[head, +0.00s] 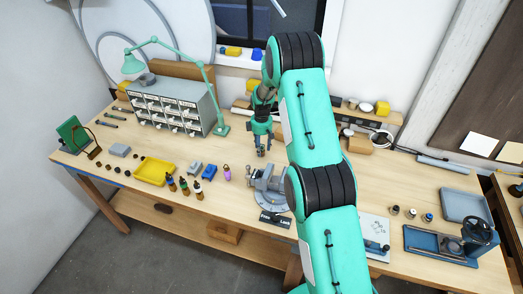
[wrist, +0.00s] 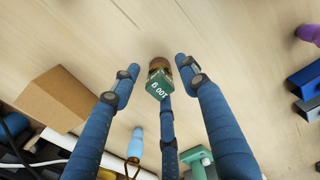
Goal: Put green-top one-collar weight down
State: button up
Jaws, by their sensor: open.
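The green-top weight (wrist: 159,82) stands on the wooden bench top in the wrist view. It has a green top marked "100 g" and a brownish metal body. My gripper (wrist: 157,88) is open, with its blue fingers spread around the weight. A gap shows between the weight and the left and right fingers; whether the middle finger touches it I cannot tell. In the head view my gripper (head: 263,149) points down at the bench behind the vise (head: 268,184), and the weight cannot be made out there. Its collar is not clear in either view.
In the wrist view a brown block (wrist: 62,100) lies left, a blue-handled tool (wrist: 135,146) below, and blue blocks (wrist: 306,88) right. In the head view the drawer cabinet (head: 172,105) and green lamp (head: 207,85) stand left. Small weights (head: 411,213) stand at right.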

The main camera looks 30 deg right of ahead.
notch_tip(320, 180, up, 10)
jog(key=shift+r+b, duration=0.25)
jog(key=shift+b, duration=0.15)
dwell(0.6)
jog(key=shift+r, duration=0.1)
notch_tip(320, 180, up, 18)
jog(key=r+m+t, duration=0.1)
jog(key=m, duration=0.1)
send_over(262, 146)
jog(key=s+a, duration=0.8)
jog(key=s+a+r+m+t, duration=0.2)
jog(key=s+a+r, duration=0.4)
jog(key=s+r, duration=0.5)
jog(key=s+a+r+m+t, duration=0.1)
jog(key=s+a, duration=0.1)
jog(key=s, duration=0.8)
jog(key=s+a+r+m, duration=0.1)
jog(key=s+a+m, duration=0.1)
jog(key=s, duration=0.8)
jog(key=s+a+r+m+t, duration=0.1)
jog(key=s+a, duration=0.3)
jog(key=s, duration=0.6)
jog(key=shift+a+r+m+t, duration=0.2)
jog(key=shift+r+m+t, duration=0.1)
jog(key=shift+r+m, duration=0.25)
